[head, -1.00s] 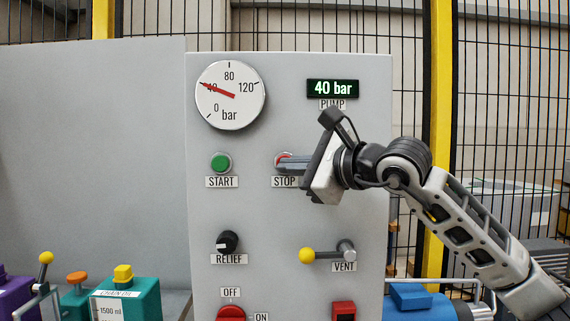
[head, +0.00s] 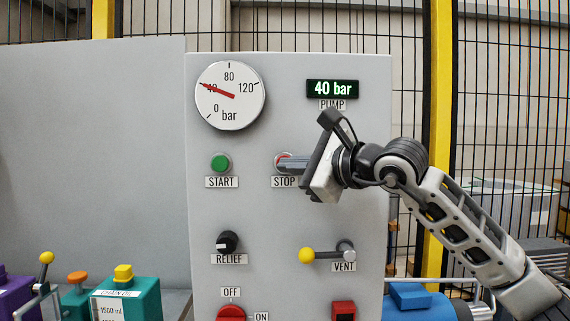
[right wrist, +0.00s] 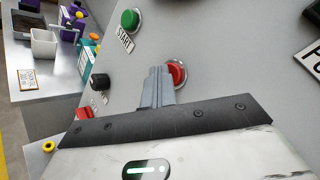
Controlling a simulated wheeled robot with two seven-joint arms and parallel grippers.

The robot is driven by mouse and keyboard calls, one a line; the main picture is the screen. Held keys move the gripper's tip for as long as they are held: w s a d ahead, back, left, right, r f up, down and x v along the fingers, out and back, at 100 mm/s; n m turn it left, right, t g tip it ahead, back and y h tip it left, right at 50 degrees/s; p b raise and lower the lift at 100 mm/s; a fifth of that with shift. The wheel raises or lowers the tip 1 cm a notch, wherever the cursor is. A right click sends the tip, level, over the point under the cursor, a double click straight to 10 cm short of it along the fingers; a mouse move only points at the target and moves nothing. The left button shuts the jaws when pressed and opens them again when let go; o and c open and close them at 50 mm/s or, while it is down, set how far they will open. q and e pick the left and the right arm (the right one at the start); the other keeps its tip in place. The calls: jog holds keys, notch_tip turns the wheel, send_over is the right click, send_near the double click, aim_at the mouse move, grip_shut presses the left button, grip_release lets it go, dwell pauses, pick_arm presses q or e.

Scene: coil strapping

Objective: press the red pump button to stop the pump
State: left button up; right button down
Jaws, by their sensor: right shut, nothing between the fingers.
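The red stop button (head: 282,157) sits on the grey panel above the STOP label (head: 285,182). Most of it is hidden behind my right gripper in the head view. It shows more fully in the right wrist view (right wrist: 177,73), partly covered by the fingers. My right gripper (head: 281,164) is shut and empty, its fingertips at the button's face. I cannot tell whether they touch it or whether the button is pushed in. The fingers also show in the right wrist view (right wrist: 158,72). The PUMP display (head: 333,88) reads 40 bar. My left gripper is not in view.
The green start button (head: 220,163) is left of the stop button. Below are the black relief knob (head: 227,242) and the yellow-tipped vent lever (head: 308,254). The round gauge (head: 230,95) points near 40. Teal and purple containers stand at the lower left.

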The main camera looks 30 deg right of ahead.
dwell(0.5)
jog(key=shift+s+a+b, duration=0.35)
jog(key=shift+s+b, duration=0.1)
jog(key=shift+s, duration=0.2)
jog(key=shift+f, duration=0.1)
jog(key=s+a, duration=0.1)
jog(key=s+b, duration=0.1)
jog(key=s, duration=0.1)
jog(key=s+a, duration=0.1)
jog(key=shift+s+a+b, duration=0.15)
jog(key=shift+a+b, duration=0.15)
dwell(0.6)
